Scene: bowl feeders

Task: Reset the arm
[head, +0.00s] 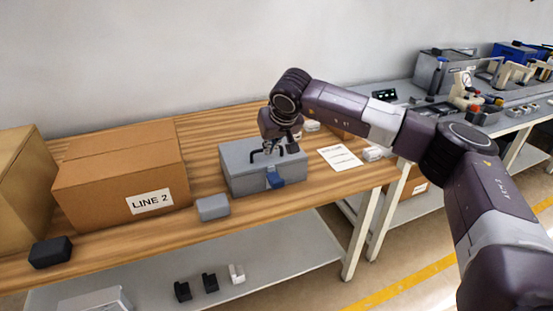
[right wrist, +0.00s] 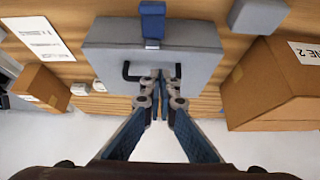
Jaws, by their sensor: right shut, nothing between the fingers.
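My right gripper (head: 280,148) comes in from the right and reaches down over a grey box (head: 239,180) with a blue latch (head: 275,178) on its front. In the right wrist view my right gripper (right wrist: 160,84) is shut and empty. Its fingertips are over the lid of the grey box (right wrist: 105,60), close to the black handle (right wrist: 127,72), and hide the middle of that handle. I cannot tell whether they touch it. The lid looks closed. My left gripper is not in view.
A cardboard box (head: 105,180) labelled LINE 2 stands left of the grey box on the wooden table (head: 205,145). A small grey block (head: 213,207), a black block (head: 50,252) and a paper sheet (head: 339,158) lie nearby. A crowded second bench (head: 400,88) stands at the right.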

